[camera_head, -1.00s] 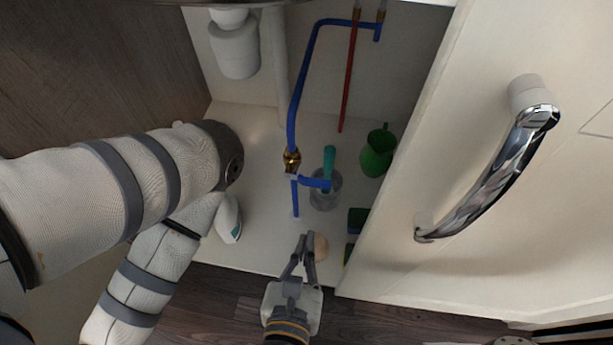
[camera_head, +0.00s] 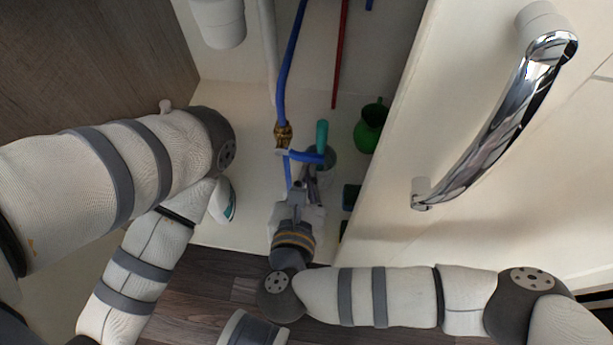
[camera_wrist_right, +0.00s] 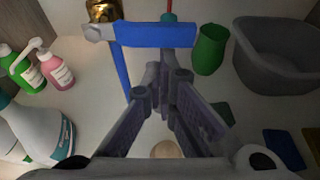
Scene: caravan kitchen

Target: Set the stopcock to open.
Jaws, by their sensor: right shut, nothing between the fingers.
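The stopcock is a brass valve (camera_head: 283,133) on a blue pipe inside the open cupboard, with a blue lever (camera_head: 305,157) sticking out to the right, crosswise to the pipe. In the right wrist view the brass body (camera_wrist_right: 103,10) is at the top left and the blue lever (camera_wrist_right: 155,35) runs across the top middle. My right gripper (camera_head: 308,174) is shut and empty, its fingertips just on the near side of the lever. In the wrist view the fingertips (camera_wrist_right: 161,75) show just below the lever; I cannot tell whether they touch it. My left gripper is out of view.
A green jug (camera_head: 369,131), a teal-handled brush (camera_head: 322,135) and a white bottle (camera_head: 222,201) stand around the valve. The wrist view adds soap bottles (camera_wrist_right: 57,72) and a grey basin (camera_wrist_right: 275,60). The open door (camera_head: 400,170) bounds the right side.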

